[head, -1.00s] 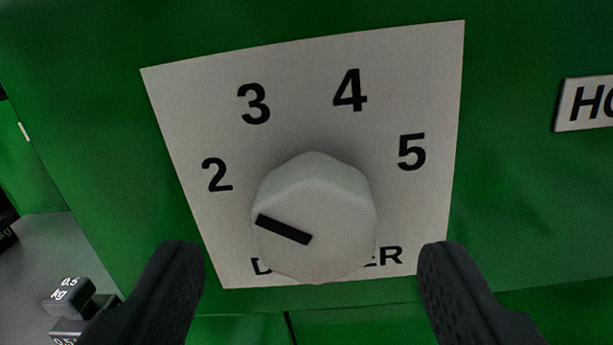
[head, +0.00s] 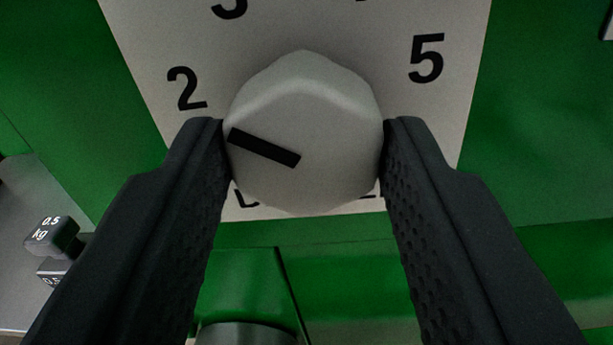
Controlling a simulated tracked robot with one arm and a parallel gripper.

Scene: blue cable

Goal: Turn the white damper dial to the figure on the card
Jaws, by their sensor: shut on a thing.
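The white damper dial (head: 315,115) is a faceted knob with a black pointer bar, in the middle of the head view. Its bar points left and slightly up, toward the figure 2. The white scale plate (head: 420,110) behind it shows 2 and 5 in full; the upper figures are cut off at the top edge, and the lettering below is mostly hidden. My gripper (head: 305,150) is shut on the dial, one finger touching its left side and one its right. No card is in view.
The green panel (head: 540,130) surrounds the plate. Dark 0.5 kg weights (head: 52,236) sit on a grey surface at the lower left. A grey cylindrical thing (head: 245,334) shows at the bottom, between my fingers.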

